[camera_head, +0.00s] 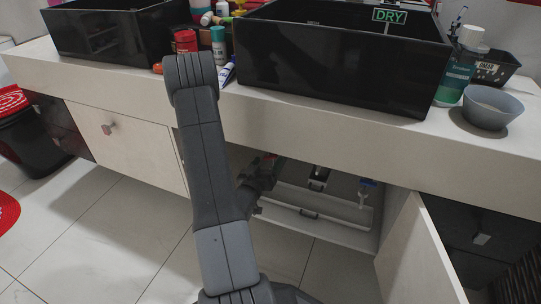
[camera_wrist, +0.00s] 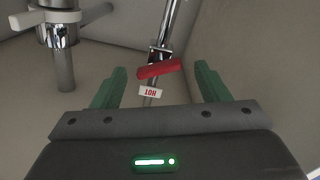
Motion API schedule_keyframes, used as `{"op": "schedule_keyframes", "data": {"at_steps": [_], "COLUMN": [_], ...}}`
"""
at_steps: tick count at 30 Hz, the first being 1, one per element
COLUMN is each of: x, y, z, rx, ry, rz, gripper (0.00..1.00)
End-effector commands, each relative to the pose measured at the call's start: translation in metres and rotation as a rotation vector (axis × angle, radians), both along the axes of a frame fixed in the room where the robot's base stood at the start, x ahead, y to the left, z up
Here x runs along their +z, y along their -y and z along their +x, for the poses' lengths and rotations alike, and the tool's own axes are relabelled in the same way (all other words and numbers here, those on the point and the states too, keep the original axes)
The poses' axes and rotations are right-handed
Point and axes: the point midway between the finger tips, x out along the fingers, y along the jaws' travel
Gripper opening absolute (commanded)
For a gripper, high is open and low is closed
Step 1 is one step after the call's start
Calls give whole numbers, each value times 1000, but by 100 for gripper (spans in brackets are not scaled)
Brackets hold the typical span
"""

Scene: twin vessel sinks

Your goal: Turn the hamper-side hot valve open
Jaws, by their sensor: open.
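The hot valve's red handle (camera_wrist: 159,69) sits on a chrome pipe (camera_wrist: 167,30) in the wrist view. A white tag reading HOT (camera_wrist: 150,92), upside down in the picture, hangs just below the handle. My gripper (camera_wrist: 161,72) is open, with its two green fingers on either side of the handle and visible gaps at both sides. Nothing is held. In the head view my gripper (camera_head: 268,166) is inside the open cabinet under the counter, partly hidden by my arm. A small red patch beside it seems to be the handle.
A chrome drain pipe with a pale nut (camera_wrist: 63,35) stands left in the wrist view. The open door (camera_head: 418,250) stands at the right. A red-lidded black bin (camera_head: 35,135) is at far left.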

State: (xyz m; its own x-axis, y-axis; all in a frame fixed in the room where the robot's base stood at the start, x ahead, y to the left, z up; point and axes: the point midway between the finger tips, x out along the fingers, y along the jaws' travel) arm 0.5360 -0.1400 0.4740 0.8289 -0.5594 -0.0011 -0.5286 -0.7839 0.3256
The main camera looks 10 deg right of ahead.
Motion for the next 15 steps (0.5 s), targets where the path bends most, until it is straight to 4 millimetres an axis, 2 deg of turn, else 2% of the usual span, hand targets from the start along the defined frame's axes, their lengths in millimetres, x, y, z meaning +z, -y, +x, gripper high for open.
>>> {"op": "schedule_keyframes", "data": {"at_steps": [6,9,15], "x": [0,1,0], "y": [-31,-40,-51], "z": [-43,-57,-73], "rx": [6,7,4], "ry": [-6,-5,-3], "rz": [-2,-3,-2], "gripper": [68,68,68]}}
